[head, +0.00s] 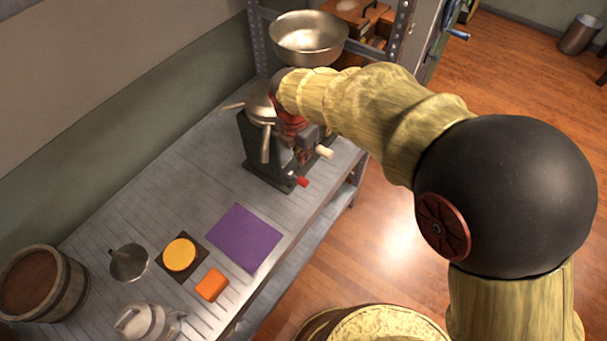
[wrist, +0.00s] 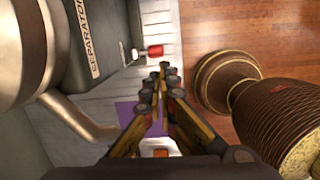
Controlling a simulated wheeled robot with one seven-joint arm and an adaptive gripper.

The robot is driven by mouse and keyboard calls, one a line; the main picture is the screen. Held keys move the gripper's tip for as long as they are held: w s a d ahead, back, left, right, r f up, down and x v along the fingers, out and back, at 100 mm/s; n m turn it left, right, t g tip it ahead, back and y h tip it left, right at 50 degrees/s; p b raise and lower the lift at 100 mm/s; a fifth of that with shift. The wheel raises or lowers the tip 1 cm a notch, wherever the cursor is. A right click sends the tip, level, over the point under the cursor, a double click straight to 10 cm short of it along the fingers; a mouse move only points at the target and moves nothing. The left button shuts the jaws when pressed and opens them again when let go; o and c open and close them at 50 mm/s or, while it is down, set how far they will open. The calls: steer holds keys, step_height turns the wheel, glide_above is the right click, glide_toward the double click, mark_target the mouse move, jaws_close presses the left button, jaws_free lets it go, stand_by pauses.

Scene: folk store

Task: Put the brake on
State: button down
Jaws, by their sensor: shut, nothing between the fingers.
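The dark separator (head: 268,165) stands on the grey slatted bench with a metal bowl on top and spouts at its side; its lettered body (wrist: 95,50) fills the upper left of the wrist view. A small lever with a red knob (head: 302,181) sticks out low at its front; the knob (wrist: 155,51) also shows in the wrist view, just beyond my fingertips. My gripper (wrist: 164,82) is shut and empty, beside the separator and apart from the red knob. In the head view my arm hides part of the separator, and the fingers are hard to make out.
A pale handle (head: 324,152) sticks out near my gripper. A large metal bowl (head: 308,38) stands behind. A purple mat (head: 243,238), yellow disc (head: 179,254), orange block (head: 212,285), funnel (head: 129,263), metal can (head: 147,323) and wooden barrel (head: 62,285) are on the bench.

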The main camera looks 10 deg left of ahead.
steer(key=b, duration=0.5)
glide_toward(306, 186)
steer(key=shift+n, duration=0.3)
steer(key=f, duration=0.1)
steer(key=w+f, duration=0.1)
steer(key=f, duration=0.1)
steer(key=w+f, duration=0.1)
steer(key=f, duration=0.1)
steer(key=shift+a+f, duration=0.25)
steer(key=shift+a, duration=0.05)
steer(key=shift+s+d+f+t+y, duration=0.1)
steer(key=shift+d+f+t+y, duration=0.3)
steer(key=shift+y, duration=0.3)
steer(key=shift+s+d+f+y+b, duration=0.1)
steer(key=shift+f+y+b, duration=0.3)
steer(key=shift+y, duration=0.3)
steer(key=shift+d+f+b, duration=0.15)
steer(key=shift+f+b, duration=0.25)
steer(key=shift+f, duration=0.5)
steer(key=shift+s, duration=0.1)
